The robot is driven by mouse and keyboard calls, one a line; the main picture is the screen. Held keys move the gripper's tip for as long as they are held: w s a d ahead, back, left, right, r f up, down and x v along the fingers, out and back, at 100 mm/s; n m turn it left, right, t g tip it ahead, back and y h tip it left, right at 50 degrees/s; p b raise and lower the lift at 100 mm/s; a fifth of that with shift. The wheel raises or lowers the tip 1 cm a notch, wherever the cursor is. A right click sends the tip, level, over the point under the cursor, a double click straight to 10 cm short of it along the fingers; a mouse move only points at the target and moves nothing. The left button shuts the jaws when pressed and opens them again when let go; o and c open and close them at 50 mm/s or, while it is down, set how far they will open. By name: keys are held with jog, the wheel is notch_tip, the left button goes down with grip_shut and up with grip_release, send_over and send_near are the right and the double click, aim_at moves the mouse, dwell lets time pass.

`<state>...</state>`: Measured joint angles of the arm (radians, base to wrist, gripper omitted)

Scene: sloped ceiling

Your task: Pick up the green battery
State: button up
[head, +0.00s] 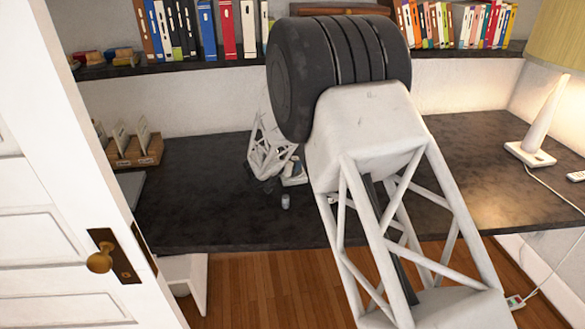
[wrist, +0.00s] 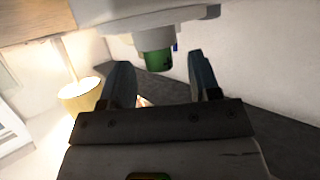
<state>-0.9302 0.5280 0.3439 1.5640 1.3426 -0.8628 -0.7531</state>
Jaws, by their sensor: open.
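In the wrist view, a short green cylinder (wrist: 158,61), which looks like the green battery, shows between and beyond my fingertips. Its upper end in the picture meets a pale grey round part; I cannot tell whether that belongs to it. My gripper (wrist: 162,69) is open, with one dark finger on each side of the green piece and no visible contact. In the head view my gripper (head: 270,185) is small and low over the dark desk, partly hidden by my arm. A small grey cylinder (head: 285,202) stands just in front of it; no green shows there.
The dark desk (head: 190,205) is mostly clear on the left. A lamp (head: 540,120) stands at the right, and a wooden holder (head: 136,152) at the back left. A shelf with books (head: 228,28) runs above. A white door (head: 50,200) is at the left.

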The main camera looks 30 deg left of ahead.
jog(key=c, duration=1)
jog(key=shift+c, duration=0.2)
jog(key=shift+r, duration=0.15)
jog(key=shift+r, duration=0.85)
jog(key=shift+s+d+r, duration=0.15)
jog(key=shift+r, duration=0.7)
jog(key=s+d+r, duration=0.1)
jog(key=s+d, duration=1)
jog(key=shift+r, duration=0.15)
